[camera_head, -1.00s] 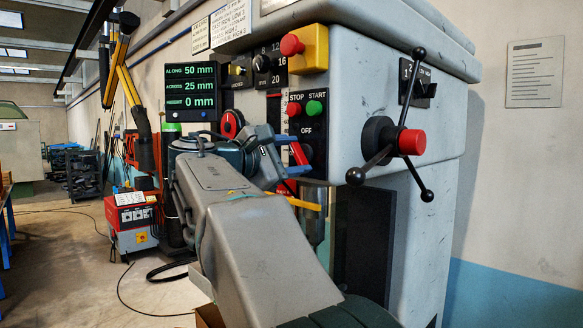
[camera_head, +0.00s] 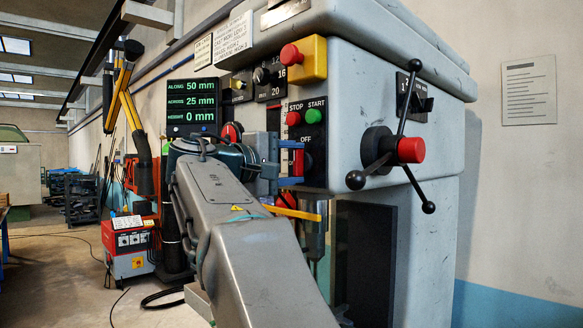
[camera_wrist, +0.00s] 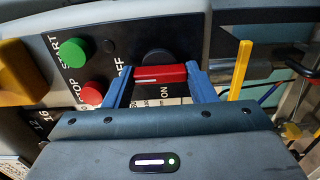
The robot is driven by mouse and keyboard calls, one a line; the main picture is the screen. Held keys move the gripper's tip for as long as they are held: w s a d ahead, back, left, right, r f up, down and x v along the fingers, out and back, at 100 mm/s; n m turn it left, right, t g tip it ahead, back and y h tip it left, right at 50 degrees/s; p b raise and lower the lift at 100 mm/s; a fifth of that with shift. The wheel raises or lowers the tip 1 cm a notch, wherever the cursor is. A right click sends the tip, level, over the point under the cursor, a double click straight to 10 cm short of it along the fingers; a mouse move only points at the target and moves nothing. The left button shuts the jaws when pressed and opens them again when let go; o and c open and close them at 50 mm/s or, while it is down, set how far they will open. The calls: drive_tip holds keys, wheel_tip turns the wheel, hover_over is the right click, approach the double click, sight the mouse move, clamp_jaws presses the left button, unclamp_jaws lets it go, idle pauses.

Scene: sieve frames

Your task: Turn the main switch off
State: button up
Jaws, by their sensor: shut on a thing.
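The main switch has a red handle (camera_wrist: 160,74) on a round black base, on the machine's black panel with OFF and ON labels. My gripper (camera_wrist: 163,80) is shut on the handle, with a blue finger at each end of it in the wrist view. The handle lies level there, with its pale mark at the left end, on the side of the OFF label; the ON label is below it. In the head view the handle (camera_head: 298,162) stands about upright under OFF, between the fingers (camera_head: 288,163) and partly hidden by them.
The red STOP button (camera_wrist: 92,93) and green START button (camera_wrist: 75,52) sit close to my gripper. A yellow bar (camera_wrist: 240,72) stands beside one finger. The three-armed handwheel (camera_head: 380,148) sticks out to the right, and a yellow box with a red button (camera_head: 307,58) is above.

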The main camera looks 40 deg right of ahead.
idle(0.4)
drive_tip(key=o, duration=1)
drive_tip(key=a, duration=0.9)
drive_tip(key=s+a, duration=0.1)
drive_tip(key=a, duration=0.4)
drive_tip(key=shift+d, duration=0.1)
